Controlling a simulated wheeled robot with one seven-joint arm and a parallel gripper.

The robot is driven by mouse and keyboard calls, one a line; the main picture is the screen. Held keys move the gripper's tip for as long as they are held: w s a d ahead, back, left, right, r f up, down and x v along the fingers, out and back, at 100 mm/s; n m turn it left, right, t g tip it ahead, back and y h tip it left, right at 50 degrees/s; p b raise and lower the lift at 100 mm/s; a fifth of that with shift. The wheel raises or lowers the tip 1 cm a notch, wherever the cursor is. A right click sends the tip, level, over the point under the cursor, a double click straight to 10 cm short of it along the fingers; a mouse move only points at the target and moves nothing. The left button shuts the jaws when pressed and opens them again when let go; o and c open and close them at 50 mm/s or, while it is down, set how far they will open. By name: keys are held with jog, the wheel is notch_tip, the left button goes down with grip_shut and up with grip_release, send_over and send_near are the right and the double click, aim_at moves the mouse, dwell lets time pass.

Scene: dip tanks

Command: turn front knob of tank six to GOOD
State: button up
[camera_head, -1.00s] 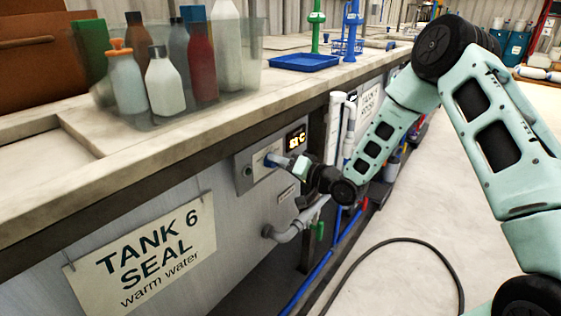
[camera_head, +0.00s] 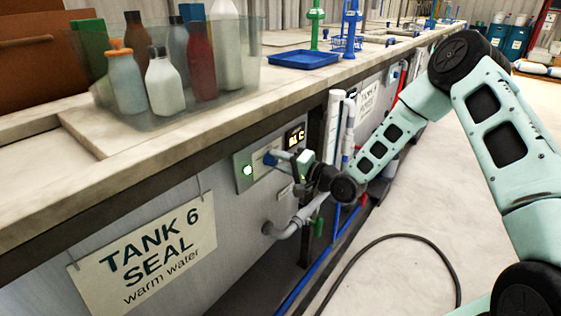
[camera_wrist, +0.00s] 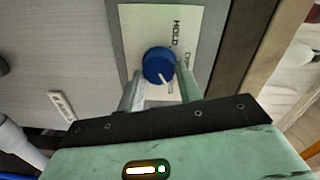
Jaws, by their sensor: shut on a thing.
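The blue front knob (camera_head: 270,158) sits on the control panel of the tank with the "TANK 6 SEAL warm water" sign (camera_head: 148,255). In the wrist view the round blue knob (camera_wrist: 157,62) lies between my fingertips, and its white pointer line aims down and slightly right. My gripper (camera_head: 284,158) is shut on the knob; in the wrist view my gripper (camera_wrist: 160,76) has a finger on each side. The panel plate (camera_wrist: 190,22) reads HOLD at upper right; a second word is partly hidden. I cannot read GOOD.
The display (camera_head: 296,136) above is hard to read. Grey pipework (camera_head: 285,230) lies below. The counter edge (camera_head: 200,150) overhangs the panel. A clear bin (camera_head: 235,95) of bottles stands on top.

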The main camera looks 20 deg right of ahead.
jog(key=shift+f, duration=0.1)
jog(key=o, duration=1)
jog(key=b+v, duration=0.1)
jog(key=v, duration=1.6)
jog(key=shift+s+b, duration=0.2)
jog(key=shift+b, duration=0.1)
jog(key=shift+d, duration=0.15)
